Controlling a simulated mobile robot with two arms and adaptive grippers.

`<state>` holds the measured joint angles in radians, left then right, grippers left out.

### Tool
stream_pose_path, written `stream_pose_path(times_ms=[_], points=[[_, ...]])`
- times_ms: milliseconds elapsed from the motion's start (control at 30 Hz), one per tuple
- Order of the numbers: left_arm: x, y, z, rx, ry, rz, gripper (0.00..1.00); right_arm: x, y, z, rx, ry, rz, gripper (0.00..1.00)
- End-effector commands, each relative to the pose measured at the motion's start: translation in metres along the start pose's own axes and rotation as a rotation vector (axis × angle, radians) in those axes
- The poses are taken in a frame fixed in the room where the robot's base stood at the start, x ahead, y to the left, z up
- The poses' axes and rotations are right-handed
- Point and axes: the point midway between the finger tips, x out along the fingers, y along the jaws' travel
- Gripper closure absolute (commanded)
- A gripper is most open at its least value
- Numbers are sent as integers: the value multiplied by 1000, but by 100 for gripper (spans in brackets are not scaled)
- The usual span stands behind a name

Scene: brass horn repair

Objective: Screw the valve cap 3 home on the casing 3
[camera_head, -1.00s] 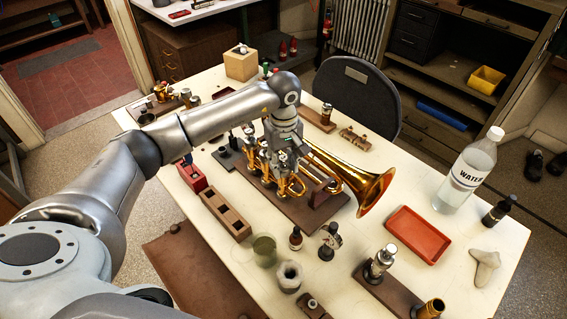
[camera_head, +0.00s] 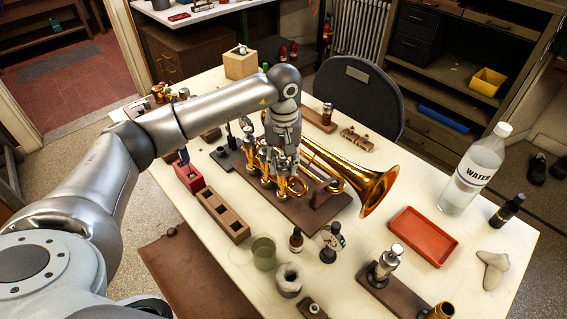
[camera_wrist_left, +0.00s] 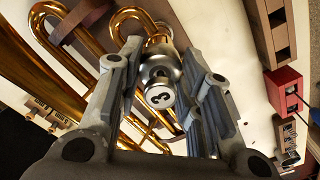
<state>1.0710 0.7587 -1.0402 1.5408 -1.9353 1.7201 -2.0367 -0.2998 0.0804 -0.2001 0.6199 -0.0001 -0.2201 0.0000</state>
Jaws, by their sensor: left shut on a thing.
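The brass horn (camera_head: 375,190) lies on a brown board with its bell toward the right. Its valve casings (camera_head: 268,172) stand upright near the middle of the table. My left gripper (camera_head: 285,160) points down over the valve group. In the left wrist view my left gripper (camera_wrist_left: 163,62) has its two fingers on either side of a silvery cap marked 3, valve cap 3 (camera_wrist_left: 160,92), and is shut on it. Casing 3 lies below the cap and is mostly hidden by cap and fingers, so I cannot tell how far down the cap sits. My right gripper is not in view.
A wooden block with holes (camera_head: 222,216) and a red block (camera_head: 188,177) stand left of the horn. A red tray (camera_head: 424,236) and water bottle (camera_head: 474,175) are at right.

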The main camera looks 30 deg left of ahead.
Motion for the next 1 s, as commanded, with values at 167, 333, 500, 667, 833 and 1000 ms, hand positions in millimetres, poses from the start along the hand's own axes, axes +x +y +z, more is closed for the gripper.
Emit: stream_pose_path(times_ms=[167,333,500,667,833,1000], points=[[0,0,0,4,1,-1,95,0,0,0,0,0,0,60],[0,0,0,13,1,-1,95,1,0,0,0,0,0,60],[2,0,-1,104,2,-1,95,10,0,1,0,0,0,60],[2,0,0,218,2,0,95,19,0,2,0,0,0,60],[2,0,0,344,2,-1,95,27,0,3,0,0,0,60],[1,0,0,437,2,-1,95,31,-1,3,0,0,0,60]])
